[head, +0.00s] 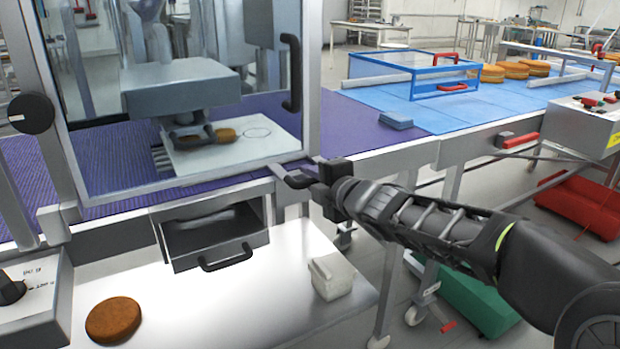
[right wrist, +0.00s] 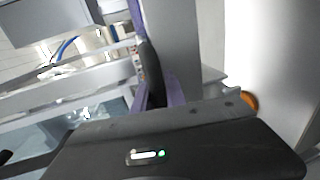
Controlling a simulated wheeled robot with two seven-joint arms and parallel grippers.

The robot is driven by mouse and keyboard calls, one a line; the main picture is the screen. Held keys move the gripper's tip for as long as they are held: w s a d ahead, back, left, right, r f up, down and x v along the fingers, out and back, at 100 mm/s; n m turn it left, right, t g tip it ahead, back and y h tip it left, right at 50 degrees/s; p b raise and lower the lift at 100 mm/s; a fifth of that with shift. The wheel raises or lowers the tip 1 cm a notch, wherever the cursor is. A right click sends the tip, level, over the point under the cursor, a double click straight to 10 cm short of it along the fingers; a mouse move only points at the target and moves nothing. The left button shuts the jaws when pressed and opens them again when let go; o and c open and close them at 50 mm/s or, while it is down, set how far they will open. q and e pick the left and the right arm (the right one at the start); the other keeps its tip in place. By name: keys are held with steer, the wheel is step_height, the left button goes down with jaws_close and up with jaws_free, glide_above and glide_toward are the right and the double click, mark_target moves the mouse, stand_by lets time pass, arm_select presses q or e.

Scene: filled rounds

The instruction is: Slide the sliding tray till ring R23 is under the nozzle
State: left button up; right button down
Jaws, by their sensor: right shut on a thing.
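The white sliding tray (head: 190,160) lies behind the clear window of the machine. An empty ring outline (head: 257,132) is drawn on its right part. A brown round (head: 226,135) sits left of that ring, close to the grey metal parts under the machine head (head: 180,88). The nozzle tip cannot be made out clearly, and no ring label is readable. My right gripper (head: 300,179) is at the lower right corner of the window frame, shut on a small part that looks like the tray's handle, mostly hidden by the fingers. My left gripper is not in view.
A black door handle (head: 291,72) is above my right gripper. An open drawer (head: 215,236) hangs below the window. A brown round (head: 113,320) and a pale block (head: 331,277) are on the white surface. A blue-framed guard (head: 415,70) stands on the belt at right.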

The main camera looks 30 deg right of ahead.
steer(key=shift+f, duration=0.1)
steer(key=c, duration=1.4)
jaws_free()
steer(key=p+v, duration=0.3)
steer(key=v, duration=0.5)
